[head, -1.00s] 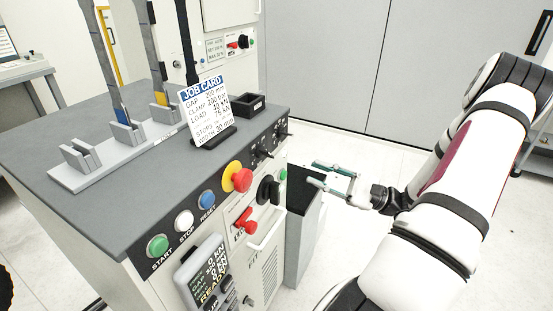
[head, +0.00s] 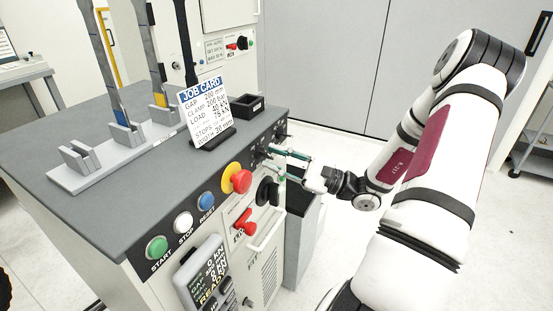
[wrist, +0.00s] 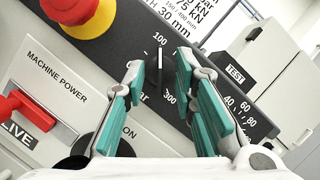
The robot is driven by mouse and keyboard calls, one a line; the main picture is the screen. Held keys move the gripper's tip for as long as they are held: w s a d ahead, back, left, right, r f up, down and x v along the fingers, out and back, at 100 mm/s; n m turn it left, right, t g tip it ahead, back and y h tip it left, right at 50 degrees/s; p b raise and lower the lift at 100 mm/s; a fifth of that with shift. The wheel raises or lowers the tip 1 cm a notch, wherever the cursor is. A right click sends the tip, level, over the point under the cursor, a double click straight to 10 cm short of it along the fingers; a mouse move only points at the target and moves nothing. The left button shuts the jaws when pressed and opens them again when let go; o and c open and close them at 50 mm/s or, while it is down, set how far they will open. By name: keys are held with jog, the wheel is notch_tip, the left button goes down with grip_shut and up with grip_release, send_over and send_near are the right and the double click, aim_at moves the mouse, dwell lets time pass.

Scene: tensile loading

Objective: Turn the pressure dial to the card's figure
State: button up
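The pressure dial (wrist: 159,72) is a black knob with a white pointer line, between my fingers in the wrist view. Marks "100" and "300" and part of "bar" show around it; its pointer points up, near "100". The dial is partly hidden by my gripper (wrist: 160,80), which is open with one teal finger on each side; I cannot tell whether they touch the knob. In the head view my gripper (head: 278,158) is at the panel's right part. The job card (head: 206,115) stands on the cabinet top and reads clamp 200 bar.
A red emergency button (head: 241,181) on a yellow collar and a red machine power switch (head: 245,222) sit left of the dial. A handle (head: 266,230) projects below.

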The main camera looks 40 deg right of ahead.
grip_shut()
jog(key=shift+m+p, duration=0.35)
jog(key=shift+m, duration=0.05)
jog(key=m+t+p, duration=0.1)
jog(key=m, duration=0.1)
jog(key=m+h+p, duration=0.1)
jog(key=m, duration=0.1)
jog(key=shift+s+a+t, duration=0.15)
jog(key=shift+t, duration=0.25)
jog(key=m+h+p, duration=0.1)
jog(key=m, duration=0.2)
jog(key=m+t+h+p, duration=0.1)
jog(key=m+h+p, duration=0.1)
jog(key=m, duration=0.1)
jog(key=shift+a+m+t+h, duration=0.1)
jog(key=shift+m+t+h, duration=0.2)
jog(key=m+h+p, duration=0.1)
jog(key=m, duration=0.2)
jog(key=m+h+p, duration=0.2)
jog(key=m, duration=0.1)
jog(key=shift+s+a+m+t, duration=0.1)
jog(key=shift+a+m+t, duration=0.05)
jog(key=shift+m+t, duration=0.2)
jog(key=shift+m+h+p, duration=1.05)
jog(key=shift+m+h, duration=0.35)
jog(key=shift+m, duration=0.85)
jog(key=shift+f, duration=0.1)
